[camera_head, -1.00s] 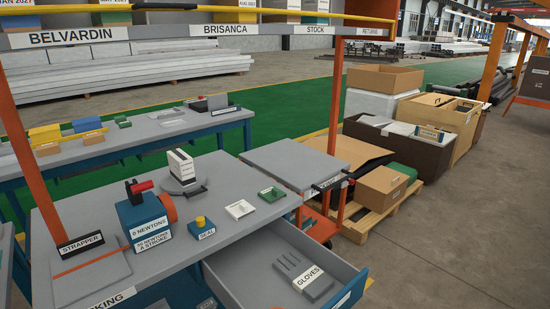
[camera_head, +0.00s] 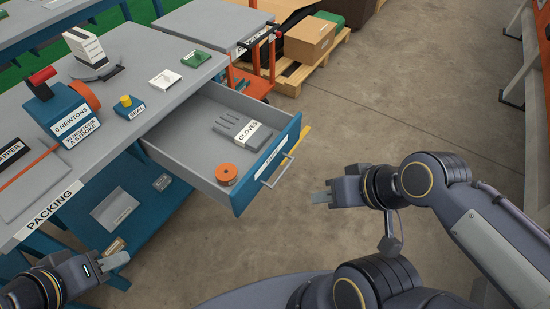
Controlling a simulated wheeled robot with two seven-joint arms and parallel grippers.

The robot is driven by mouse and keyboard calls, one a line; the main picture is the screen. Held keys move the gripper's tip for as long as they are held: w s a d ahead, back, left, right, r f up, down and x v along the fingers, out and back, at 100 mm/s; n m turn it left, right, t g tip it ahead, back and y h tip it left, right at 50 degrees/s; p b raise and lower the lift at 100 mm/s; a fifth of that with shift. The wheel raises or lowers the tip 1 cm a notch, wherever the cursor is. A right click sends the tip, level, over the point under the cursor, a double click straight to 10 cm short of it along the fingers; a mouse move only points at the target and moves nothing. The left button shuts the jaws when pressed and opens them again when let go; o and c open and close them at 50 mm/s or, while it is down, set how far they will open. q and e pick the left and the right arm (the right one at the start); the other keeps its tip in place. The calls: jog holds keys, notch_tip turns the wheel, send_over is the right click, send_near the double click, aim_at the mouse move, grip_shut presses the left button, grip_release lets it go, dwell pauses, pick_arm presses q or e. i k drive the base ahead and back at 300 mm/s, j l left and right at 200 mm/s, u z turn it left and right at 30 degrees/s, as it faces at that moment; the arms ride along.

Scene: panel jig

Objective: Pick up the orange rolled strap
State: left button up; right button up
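The orange rolled strap (camera_head: 226,174) lies flat in the front corner of the open drawer (camera_head: 203,168), a short disc with a dark centre. My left gripper (camera_head: 116,260) is at the lower left, beside the packing bench and well away from the strap. My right gripper (camera_head: 322,196) is over open floor, to the right of the drawer's front and apart from it. No object shows in either gripper. The finger gaps cannot be made out from this angle.
A strapper tool (camera_head: 62,108) and yellow-knobbed seal block (camera_head: 128,106) stand on top. Floor at right is clear.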

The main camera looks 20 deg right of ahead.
aim_at(226, 174)
jog(key=i+j, duration=0.2)
jog(key=j, duration=0.2)
jog(key=i+j, duration=0.25)
jog(key=i+j+z, duration=0.1)
jog(key=j, duration=0.4)
jog(key=i, duration=0.1)
